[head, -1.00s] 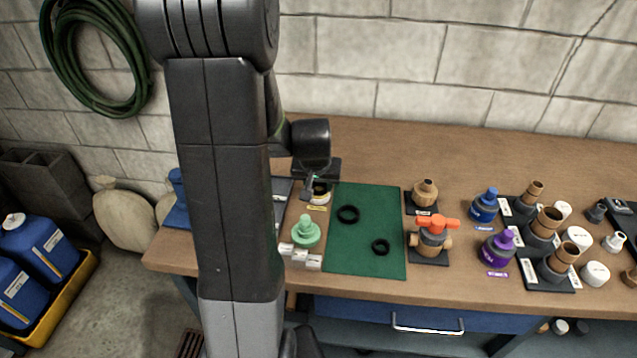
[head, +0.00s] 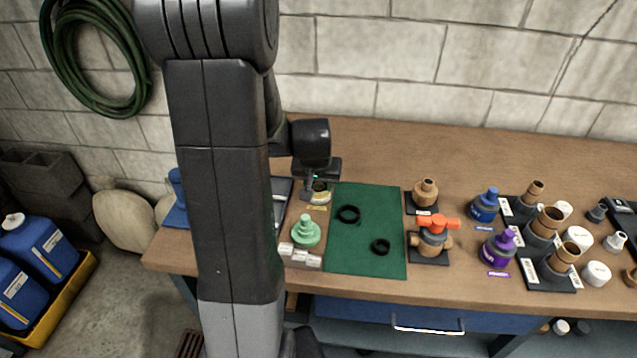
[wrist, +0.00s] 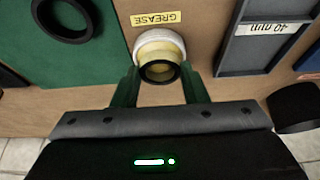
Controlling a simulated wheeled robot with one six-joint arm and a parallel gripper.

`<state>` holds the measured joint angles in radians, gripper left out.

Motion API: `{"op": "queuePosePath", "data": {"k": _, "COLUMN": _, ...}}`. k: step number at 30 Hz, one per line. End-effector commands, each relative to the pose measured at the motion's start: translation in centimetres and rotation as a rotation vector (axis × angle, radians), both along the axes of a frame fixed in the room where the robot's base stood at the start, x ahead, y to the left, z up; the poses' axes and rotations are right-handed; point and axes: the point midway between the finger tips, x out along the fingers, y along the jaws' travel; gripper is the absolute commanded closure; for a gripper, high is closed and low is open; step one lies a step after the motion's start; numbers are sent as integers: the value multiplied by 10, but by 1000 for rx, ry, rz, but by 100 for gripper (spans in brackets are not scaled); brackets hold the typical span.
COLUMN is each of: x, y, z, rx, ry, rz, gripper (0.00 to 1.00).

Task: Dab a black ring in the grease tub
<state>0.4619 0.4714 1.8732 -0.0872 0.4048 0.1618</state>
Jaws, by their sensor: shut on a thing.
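My gripper (wrist: 160,88) is shut on a black ring (wrist: 158,78), held between its two green fingers in the wrist view. The ring is over the grease tub (wrist: 159,37), a round white-rimmed tub with yellow grease, and overlaps its near part in that view. I cannot tell whether the ring touches the grease. A yellow label reading GREASE (wrist: 156,18) lies beside the tub. In the head view, my gripper (head: 309,194) is at the tub (head: 323,198), which it partly hides.
A green mat (head: 368,262) right of the tub bears two black rings (head: 348,214) (head: 381,247). A pale green knobbed part (head: 306,232) and white blocks (head: 300,256) stand in front of the tub. A valve with an orange handle (head: 433,236) is right of the mat.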

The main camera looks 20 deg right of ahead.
Motion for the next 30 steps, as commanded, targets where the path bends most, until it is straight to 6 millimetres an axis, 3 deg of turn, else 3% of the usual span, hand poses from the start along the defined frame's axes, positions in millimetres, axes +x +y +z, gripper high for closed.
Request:
{"op": "queuePosePath", "data": {"k": 10, "x": -1, "y": 1, "z": 4, "rx": 3, "ry": 4, "rz": -1, "gripper": 79}}
{"op": "queuePosePath", "data": {"k": 30, "x": 0, "y": 0, "z": 60, "rx": 1, "ry": 1, "rz": 0, "gripper": 79}}
